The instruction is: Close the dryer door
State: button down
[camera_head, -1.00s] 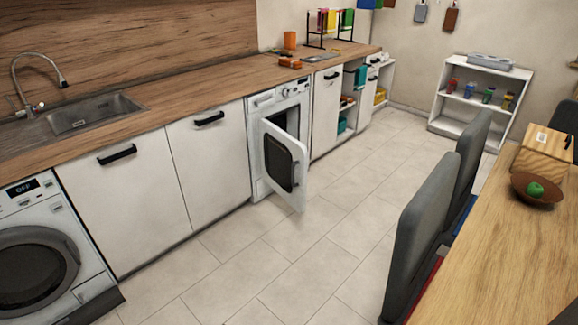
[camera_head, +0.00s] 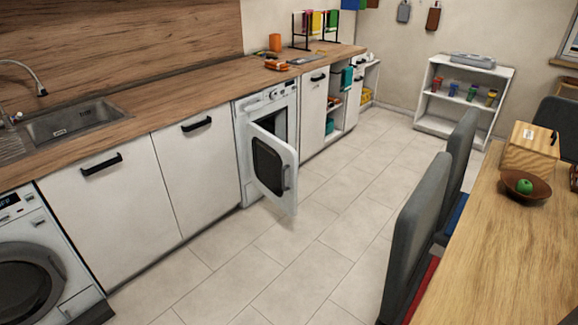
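The dryer (camera_head: 243,150) is a white machine under the wooden counter, in the middle of the head view, with a knob and buttons along its top. Its door (camera_head: 270,165) stands open, swung out over the floor. The door has a white frame, a dark window and a handle (camera_head: 287,177) near its free edge. Part of the dark opening shows behind the door; the rest is hidden. My gripper is not in view.
A closed washing machine (camera_head: 68,298) stands at the lower left, beside white cabinets (camera_head: 115,215). Dark chairs (camera_head: 415,235) and a wooden table (camera_head: 500,265) line the right. The tiled floor (camera_head: 290,250) between is clear. A white shelf (camera_head: 437,125) stands at the back.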

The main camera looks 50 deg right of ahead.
aim_at(273, 164)
jog(key=i, duration=0.85)
jog(key=u, duration=0.05)
